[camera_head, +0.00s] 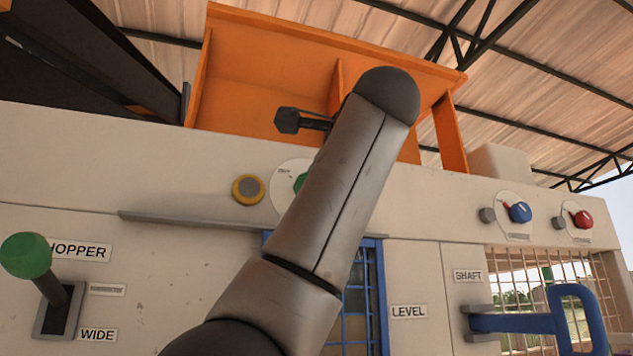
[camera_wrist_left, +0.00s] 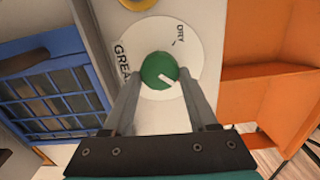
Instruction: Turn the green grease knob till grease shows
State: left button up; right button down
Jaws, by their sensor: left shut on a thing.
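The green grease knob (camera_wrist_left: 157,68) sits on a round white dial (camera_wrist_left: 193,45) in the left wrist view. Printing on the dial starts with "GREA" at the left, and "DRY" stands at the upper right. A white pointer mark on the knob slants toward the lower right. My left gripper (camera_wrist_left: 160,80) has its two fingers on either side of the knob, shut on it. In the head view only the left edge of the knob (camera_head: 299,182) and part of the dial (camera_head: 283,173) show; my arm hides the rest. My right gripper is not in view.
A yellow-ringed button (camera_head: 248,189) is left of the dial. A green-balled lever (camera_head: 27,256) stands at the far left. A blue knob (camera_head: 520,212), a red knob (camera_head: 583,219) and a blue handle (camera_head: 515,323) are at the right. An orange hopper (camera_head: 270,65) rises above.

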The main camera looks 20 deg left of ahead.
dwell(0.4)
pick_arm(q)
jog(key=o, duration=1.4)
jog(key=shift+c, duration=0.2)
jog(key=shift+s, duration=0.1)
jog(key=b+v, duration=0.3)
jog(key=v, duration=1.2)
jog(key=shift+b, duration=0.4)
jog(key=shift+d+m, duration=0.1)
jog(key=shift+m, duration=0.2)
